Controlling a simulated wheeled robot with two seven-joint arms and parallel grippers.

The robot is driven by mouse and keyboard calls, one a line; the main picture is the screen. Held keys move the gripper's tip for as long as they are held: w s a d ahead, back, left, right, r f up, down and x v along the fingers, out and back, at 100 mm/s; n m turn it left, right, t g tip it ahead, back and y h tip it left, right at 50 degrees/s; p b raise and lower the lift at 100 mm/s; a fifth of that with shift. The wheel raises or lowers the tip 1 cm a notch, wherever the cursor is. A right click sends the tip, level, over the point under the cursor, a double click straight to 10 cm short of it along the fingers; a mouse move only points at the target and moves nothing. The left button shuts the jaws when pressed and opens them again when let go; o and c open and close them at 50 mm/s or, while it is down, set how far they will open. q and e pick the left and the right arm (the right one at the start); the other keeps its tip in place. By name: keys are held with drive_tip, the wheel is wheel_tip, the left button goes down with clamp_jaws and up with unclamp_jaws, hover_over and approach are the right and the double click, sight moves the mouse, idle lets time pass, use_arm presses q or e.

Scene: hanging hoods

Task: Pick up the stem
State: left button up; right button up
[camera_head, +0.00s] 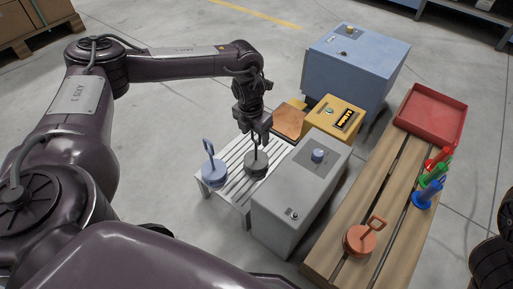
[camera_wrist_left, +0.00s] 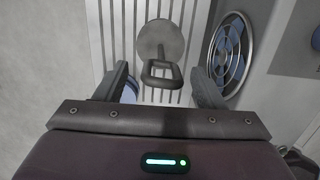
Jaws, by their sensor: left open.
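A dark grey piece with a round base and an upright loop handle, possibly the stem (camera_head: 256,168), stands on a white slatted table (camera_head: 236,192). My left gripper (camera_head: 256,132) is above it, pointing down. In the left wrist view the grey piece (camera_wrist_left: 160,38) shows its loop handle between and slightly beyond the fingertips of the left gripper (camera_wrist_left: 163,82). The fingers are apart, with a gap on both sides of the handle. A similar light blue piece (camera_head: 213,172) stands to its left on the same table. My right gripper does not show.
A grey box (camera_head: 291,190) stands close to the right of the slatted table. A yellow box (camera_head: 334,117) and a blue cabinet (camera_head: 357,58) are behind. A wooden bench (camera_head: 385,178) holds a red tray (camera_head: 432,112), an orange handled piece (camera_head: 360,239) and coloured pieces (camera_head: 432,179).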

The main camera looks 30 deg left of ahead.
sight(256, 141)
use_arm(q)
drive_tip(key=f, duration=0.1)
drive_tip(key=f+b, duration=0.2)
drive_tip(key=shift+w+d+f, duration=0.1)
drive_tip(key=shift+w+f, duration=0.15)
drive_tip(key=shift+f, duration=0.1)
drive_tip(key=shift+r, duration=0.1)
clamp_jaws()
